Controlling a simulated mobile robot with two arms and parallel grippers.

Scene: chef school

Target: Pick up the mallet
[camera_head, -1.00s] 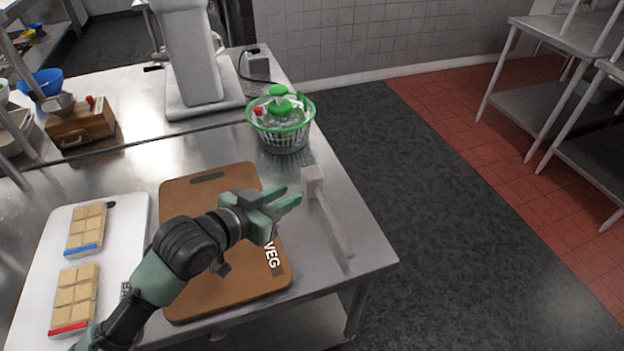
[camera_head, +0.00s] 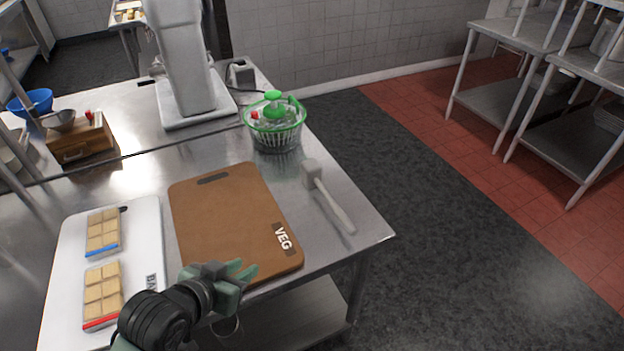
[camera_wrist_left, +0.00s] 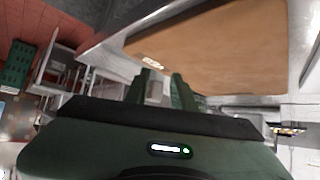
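The mallet (camera_head: 328,196) lies on the steel table near its right edge, with its pale block head (camera_head: 312,173) toward the back and its handle toward the front right corner. My left gripper (camera_head: 243,272) is over the front edge of the brown VEG board, to the left of and nearer than the mallet, and apart from it. In the left wrist view the two green fingers (camera_wrist_left: 164,84) stand apart with a gap and hold nothing I can make out. I cannot make out the mallet in that view. My right gripper is not in view.
The brown VEG cutting board (camera_head: 225,215) lies left of the mallet. A white board (camera_head: 150,215) with sandwich-like blocks is further left. A green salad spinner (camera_head: 274,125) stands behind the mallet, and a stand mixer (camera_head: 185,60) behind that. Bare steel surrounds the mallet.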

